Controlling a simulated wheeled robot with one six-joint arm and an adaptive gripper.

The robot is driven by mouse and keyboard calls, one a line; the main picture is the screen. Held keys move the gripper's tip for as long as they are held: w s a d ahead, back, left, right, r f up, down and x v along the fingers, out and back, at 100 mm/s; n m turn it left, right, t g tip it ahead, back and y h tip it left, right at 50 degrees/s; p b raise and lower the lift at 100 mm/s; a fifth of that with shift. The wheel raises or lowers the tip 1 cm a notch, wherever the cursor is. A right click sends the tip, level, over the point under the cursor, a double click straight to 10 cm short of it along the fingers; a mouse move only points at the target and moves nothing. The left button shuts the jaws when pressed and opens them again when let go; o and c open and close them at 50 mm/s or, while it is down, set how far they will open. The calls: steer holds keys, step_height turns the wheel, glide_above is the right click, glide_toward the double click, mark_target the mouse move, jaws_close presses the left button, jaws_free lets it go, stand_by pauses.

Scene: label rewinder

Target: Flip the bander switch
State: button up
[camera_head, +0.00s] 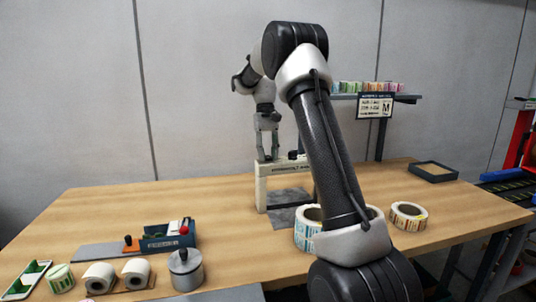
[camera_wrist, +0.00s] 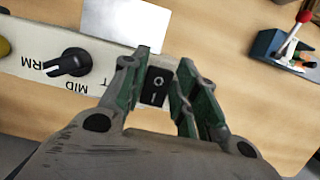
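The bander (camera_head: 262,188) is a pale arch-shaped machine standing on the table in the head view. Its top panel (camera_wrist: 105,72) shows in the wrist view. The bander switch (camera_wrist: 157,86) is a black rocker marked O and I, set in that panel. My gripper (camera_wrist: 157,77) has its two green-grey fingers apart, one on each side of the switch, with nothing held between them. I cannot tell whether the fingertips touch the switch or panel. In the head view my gripper (camera_head: 267,152) points down over the bander's top; the switch is not discernible there.
A black knob (camera_wrist: 68,63) with partly visible lettering sits left of the switch, and a yellow part (camera_wrist: 4,46) lies at the edge. A blue device with a red lever (camera_head: 170,238), label rolls (camera_head: 408,216) and a lidded metal pot (camera_head: 186,270) stand on the table (camera_head: 110,210).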

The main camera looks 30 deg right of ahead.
steer(key=shift+o, duration=1.1)
steer(key=v, duration=1.2)
